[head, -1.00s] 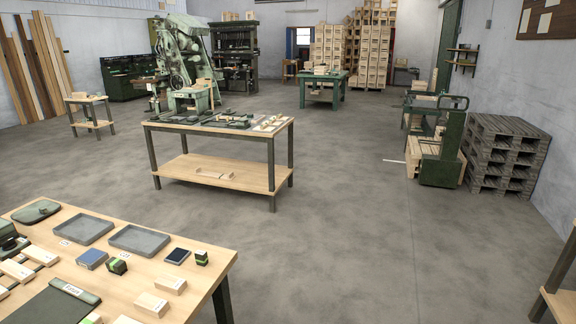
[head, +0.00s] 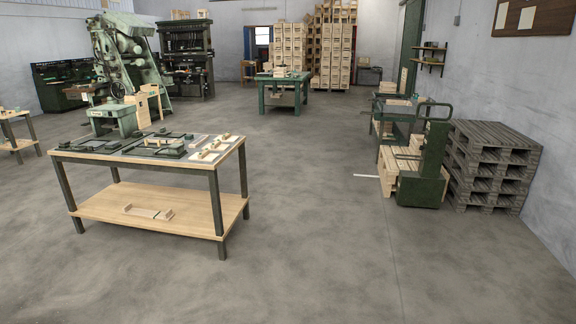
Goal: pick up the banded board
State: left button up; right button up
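A small pale wooden board (head: 145,212) lies on the lower shelf of the two-level table (head: 95,203) at the left of the head view. Small wooden blocks show at its ends, and a thin dark mark crosses it near its right end. It is too small to tell whether this is the banded board. Several small pale wooden pieces (head: 210,152) lie on the right part of the tabletop, beside dark flat trays (head: 170,148). No band can be made out on them. Neither of my grippers shows in the head view.
The concrete floor (head: 310,230) is clear in front and to the right of the table. A green machine (head: 425,165) and a stack of grey pallets (head: 490,165) stand at the right. A green table (head: 285,82) and stacked crates (head: 330,50) are at the back.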

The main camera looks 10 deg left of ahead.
aim_at(152, 139)
jog(key=i+u, duration=0.1)
jog(key=i, duration=0.4)
jog(key=i+l+u, duration=0.15)
jog(key=i, duration=0.35)
jog(key=i+u, duration=0.1)
jog(key=i, duration=0.4)
jog(key=i+l+u, duration=0.15)
jog(key=i, duration=0.35)
